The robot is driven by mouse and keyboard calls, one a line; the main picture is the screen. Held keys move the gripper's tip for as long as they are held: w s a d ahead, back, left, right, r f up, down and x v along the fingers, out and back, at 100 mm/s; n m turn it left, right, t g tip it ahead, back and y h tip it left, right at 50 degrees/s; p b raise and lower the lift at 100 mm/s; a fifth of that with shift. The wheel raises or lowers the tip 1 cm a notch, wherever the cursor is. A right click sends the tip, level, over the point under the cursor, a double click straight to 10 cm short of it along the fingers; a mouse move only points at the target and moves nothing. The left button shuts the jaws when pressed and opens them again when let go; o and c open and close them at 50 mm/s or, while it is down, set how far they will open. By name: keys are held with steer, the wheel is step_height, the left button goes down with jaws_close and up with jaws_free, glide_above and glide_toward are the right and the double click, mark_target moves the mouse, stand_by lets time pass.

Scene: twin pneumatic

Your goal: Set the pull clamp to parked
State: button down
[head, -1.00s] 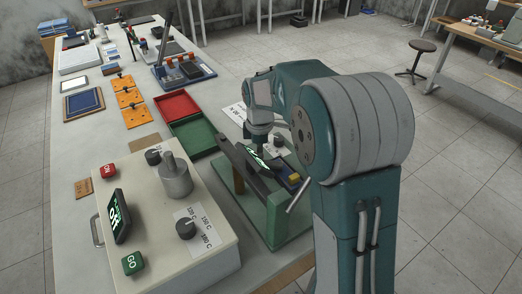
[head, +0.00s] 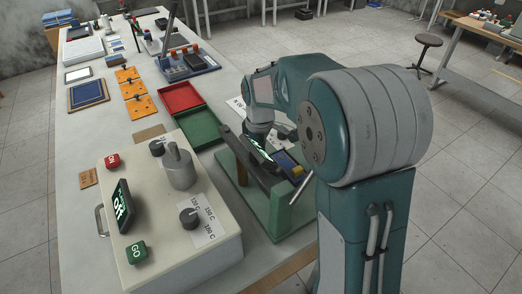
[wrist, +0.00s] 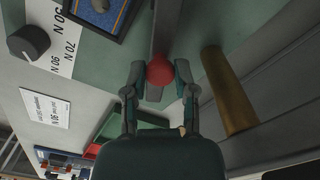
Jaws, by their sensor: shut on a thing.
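In the wrist view a red round knob (wrist: 160,71) sits between the two fingertips of my gripper (wrist: 159,80), which is shut on it. The knob lies at a grey bar (wrist: 166,28), which I take to be the pull clamp's lever. In the head view my gripper and the red knob are hidden behind the dark bar and display of the green stand (head: 270,205). My wrist comes down just behind that stand.
A brass-coloured cylinder (wrist: 229,90) stands close beside my fingers. A black dial (wrist: 28,42) and a blue panel (wrist: 100,10) are near. Red (head: 180,97) and green (head: 198,128) trays and a cream control box (head: 165,235) lie to the left.

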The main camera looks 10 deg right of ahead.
steer(key=shift+w+a+r, duration=0.1)
steer(key=shift+w, duration=0.05)
steer(key=shift+c, duration=2.1)
jaws_free()
steer(key=shift+a, duration=0.15)
step_height(320, 180, up, 12)
